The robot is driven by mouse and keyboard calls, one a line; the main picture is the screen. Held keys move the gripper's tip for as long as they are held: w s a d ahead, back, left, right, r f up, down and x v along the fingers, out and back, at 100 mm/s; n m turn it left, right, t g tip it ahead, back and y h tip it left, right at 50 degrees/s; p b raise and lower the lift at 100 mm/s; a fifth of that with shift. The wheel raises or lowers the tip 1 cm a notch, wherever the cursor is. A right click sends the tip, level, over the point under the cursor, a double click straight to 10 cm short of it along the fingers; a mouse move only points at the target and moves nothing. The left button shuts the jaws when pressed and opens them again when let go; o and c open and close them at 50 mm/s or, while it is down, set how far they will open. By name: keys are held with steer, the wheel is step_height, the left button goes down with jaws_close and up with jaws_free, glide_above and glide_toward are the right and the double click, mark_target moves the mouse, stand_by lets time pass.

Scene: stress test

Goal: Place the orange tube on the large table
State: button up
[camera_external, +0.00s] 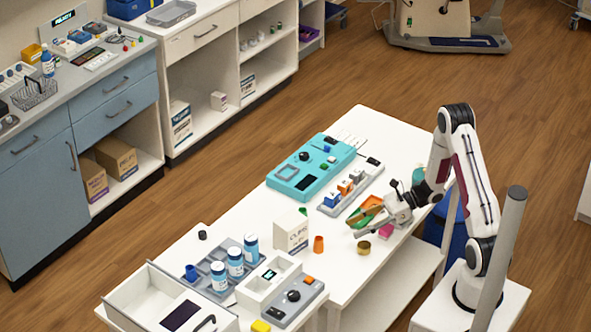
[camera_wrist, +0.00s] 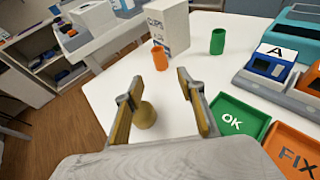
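An orange tube (camera_external: 318,244) stands upright on the white large table (camera_external: 340,278), just right of a white box. In the wrist view the tube (camera_wrist: 160,59) is ahead of my gripper, beyond the fingertips and apart from them. My gripper (camera_external: 357,226) hovers over the right part of the table, right of the tube. In the wrist view its two fingers (camera_wrist: 158,88) are spread wide with nothing held between them. A brass-coloured round piece (camera_wrist: 146,116) shows below, between the fingers, partly hidden by the left one.
The white box (camera_external: 290,232) stands beside the tube, with a green tube (camera_wrist: 217,41) nearby. A green OK tray (camera_wrist: 240,118) and an orange FIX tray (camera_wrist: 292,146) lie at right in the wrist view. A pink block (camera_external: 386,231) and teal device (camera_external: 311,167) are on the table.

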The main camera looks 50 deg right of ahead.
stand_by(0.4)
steer(key=shift+w+d+r+m+h, duration=0.2)
steer(key=shift+w+r+m+h, duration=0.1)
steer(key=shift+w+m, duration=0.15)
steer(key=w+d+r+m+t+h, duration=0.2)
steer(key=w+d+r+m+h, duration=0.5)
steer(key=m, duration=0.3)
steer(key=s+r+m+g+h, duration=0.1)
steer(key=s+r+m+h, duration=0.3)
steer(key=r+m, duration=0.45)
steer(key=s+r+m+h, duration=0.2)
steer(key=s+r+m, duration=0.45)
steer(key=m, duration=0.35)
steer(key=s+a+m+g+y, duration=0.1)
steer(key=s+a+m+g, duration=0.1)
steer(key=s+a+m, duration=0.4)
steer(key=s+a+r+m+g+y, duration=0.1)
steer(key=s+a+m, duration=0.6)
steer(key=s, duration=0.9)
steer(key=m+g, duration=0.1)
steer(key=m, duration=0.2)
steer(key=shift+a+r+m+y, duration=0.15)
steer(key=shift+r+m+y, duration=0.05)
steer(key=shift+m+y, duration=0.1)
